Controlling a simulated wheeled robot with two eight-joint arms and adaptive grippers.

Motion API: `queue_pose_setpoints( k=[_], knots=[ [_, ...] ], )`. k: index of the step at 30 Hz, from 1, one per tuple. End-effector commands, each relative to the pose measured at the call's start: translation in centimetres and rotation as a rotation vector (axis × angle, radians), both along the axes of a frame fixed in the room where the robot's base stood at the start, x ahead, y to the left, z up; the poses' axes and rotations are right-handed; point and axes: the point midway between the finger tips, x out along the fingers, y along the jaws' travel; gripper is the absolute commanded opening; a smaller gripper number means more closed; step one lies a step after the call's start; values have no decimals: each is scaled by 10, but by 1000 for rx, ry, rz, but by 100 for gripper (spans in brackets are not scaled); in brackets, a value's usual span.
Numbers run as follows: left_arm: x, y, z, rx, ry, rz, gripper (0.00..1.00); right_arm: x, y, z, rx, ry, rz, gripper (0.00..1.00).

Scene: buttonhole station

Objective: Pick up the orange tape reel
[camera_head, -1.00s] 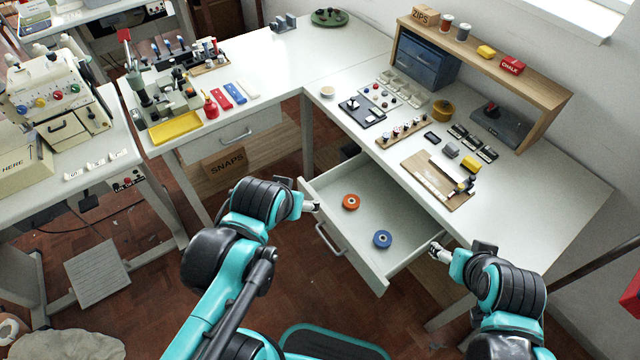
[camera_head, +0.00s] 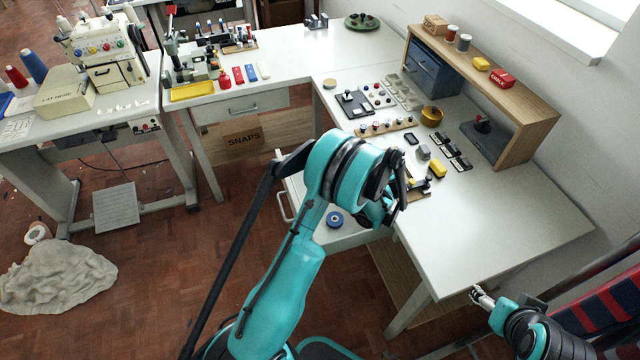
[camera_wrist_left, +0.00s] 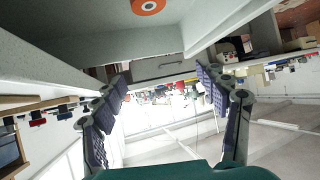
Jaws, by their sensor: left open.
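The orange tape reel (camera_wrist_left: 148,6) shows at the top edge of the left wrist view, partly cut off, on a pale surface. In the head view my left arm hides it. My left gripper (camera_wrist_left: 163,80) is open, its dark padded fingers spread with nothing between them; the reel lies beyond and apart from them. The open drawer (camera_head: 284,207) is largely covered by that arm. My right gripper (camera_head: 482,297) is beyond the table's front edge, away from the drawer; its fingers are too small to judge.
A blue reel (camera_head: 335,219) lies in the drawer, just right of my left arm. The table's front right is clear.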

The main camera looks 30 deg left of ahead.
Motion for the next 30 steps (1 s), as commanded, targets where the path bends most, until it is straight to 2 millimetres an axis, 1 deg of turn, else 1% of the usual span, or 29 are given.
queue_pose_setpoints(
  k=[1, 5, 8, 15, 17, 19, 21, 26, 30],
  knots=[
    [2, 1, -8, 11, -18, 15, 74, 0, 0, 0, 0, 0, 0, 71],
    [3, 3, -21, 28, -46, 41, 74, 0, 0, -2, 0, 0, 0, 71],
    [2, 3, -37, 31, -50, 45, 74, 0, 0, -9, 0, 0, 0, 71],
    [2, 3, -92, 29, -49, 43, 74, 0, 0, -30, 0, 0, 0, 71],
    [2, 3, -103, 29, -49, 43, 74, 0, 0, -34, 0, 0, 0, 71],
    [5, 14, -106, 29, -49, 47, 74, 0, 0, -37, 0, 0, 0, 71],
    [7, 20, -109, 28, -50, 46, 74, 0, 0, -39, 0, 0, 0, 71],
    [10, 26, -111, 29, -48, 44, 74, 0, 0, -40, 0, 0, 0, 71],
    [13, 38, -119, 28, -48, 45, 74, 0, 0, -46, 0, 0, 0, 71]
  ],
)
